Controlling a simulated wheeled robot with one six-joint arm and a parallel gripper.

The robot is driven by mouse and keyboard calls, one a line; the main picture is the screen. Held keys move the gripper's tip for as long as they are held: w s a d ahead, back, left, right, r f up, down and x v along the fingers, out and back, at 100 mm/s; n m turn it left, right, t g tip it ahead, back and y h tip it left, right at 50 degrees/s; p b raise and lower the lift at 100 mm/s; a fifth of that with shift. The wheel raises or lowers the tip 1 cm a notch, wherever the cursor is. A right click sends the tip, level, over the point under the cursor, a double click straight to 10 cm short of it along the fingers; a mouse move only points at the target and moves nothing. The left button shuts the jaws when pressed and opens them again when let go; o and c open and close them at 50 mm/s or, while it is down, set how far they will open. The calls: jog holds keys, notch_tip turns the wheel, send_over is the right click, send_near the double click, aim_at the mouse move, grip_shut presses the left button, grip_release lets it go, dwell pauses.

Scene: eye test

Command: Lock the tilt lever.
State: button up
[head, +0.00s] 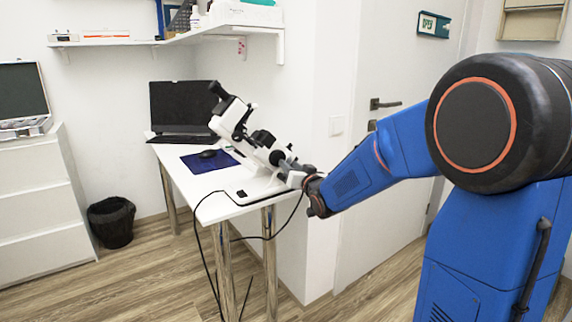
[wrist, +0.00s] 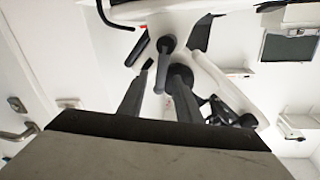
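The white eye-test instrument (head: 236,125) stands tilted on a white table, with dark knobs and eyepieces. My gripper (head: 287,168) is at the instrument's near right side, and in the head view its fingers are hard to make out. In the wrist view my gripper (wrist: 163,72) has two dark fingers standing apart. A dark lever with a round pivot end, which looks like the tilt lever (wrist: 166,44), shows between and just beyond the fingertips. A dark round knob sits close to the right finger. I cannot tell whether either finger touches the lever.
The white table (head: 215,207) also bears a laptop (head: 183,105), a blue mat (head: 203,163) and a mouse (head: 208,154). A black cable (head: 213,267) hangs off the table's near edge. A door (head: 395,75) is behind my arm. A black bin (head: 111,222) stands at the left.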

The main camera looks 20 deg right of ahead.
grip_shut()
jog(key=shift+w+d+m, duration=0.1)
jog(key=shift+m, duration=0.2)
jog(key=shift+w+d+f+m+g+y, duration=0.25)
jog(key=shift+d+f+m+g, duration=0.25)
jog(key=shift+m, duration=1.2)
jog(key=shift+w+d+f+m+g+y, duration=0.1)
jog(key=shift+d+f+m+g+y, duration=0.2)
jog(key=shift+d+f+m, duration=0.95)
jog(key=shift+w+d+f+m+g+y, duration=0.1)
jog(key=shift+w+m+g+y, duration=0.25)
jog(key=shift+m, duration=1.8)
jog(key=shift+s, duration=0.15)
